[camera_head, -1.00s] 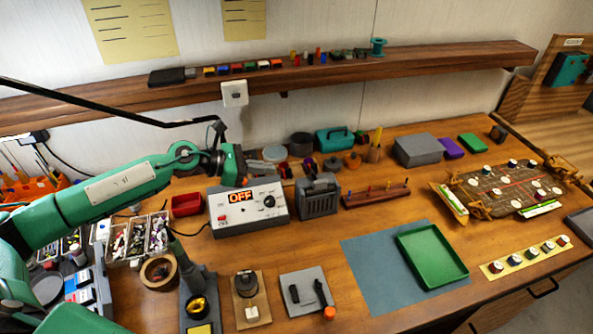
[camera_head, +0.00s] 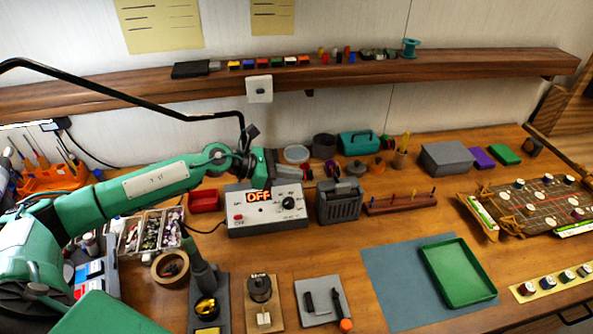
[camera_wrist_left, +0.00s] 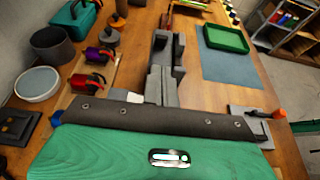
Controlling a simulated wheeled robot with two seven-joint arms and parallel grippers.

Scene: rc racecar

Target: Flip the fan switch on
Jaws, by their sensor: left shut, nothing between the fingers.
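A grey-white control box (camera_head: 267,222) stands on the bench, with an orange display reading OFF, a black dial and a small red switch on its front. A white wall plate (camera_head: 259,89) with a small dark toggle is on the wall at the shelf edge. I cannot tell which of these is the fan's switch. A grey slotted box (camera_head: 339,204) stands right of the control box. My left gripper (camera_head: 272,165) is above and behind the control box, shut and empty, apart from both switches. Its dark fingers (camera_wrist_left: 165,65) point forward in the left wrist view. My right gripper is not in view.
A red bin (camera_head: 204,200) and a parts tray (camera_head: 150,232) lie left of the control box. Red spools (camera_wrist_left: 92,82), a white dish (camera_wrist_left: 37,84) and a teal toolbox (camera_head: 357,143) are near the wall. A wooden shelf (camera_head: 400,72) runs above. The blue mat (camera_head: 390,290) is partly bare.

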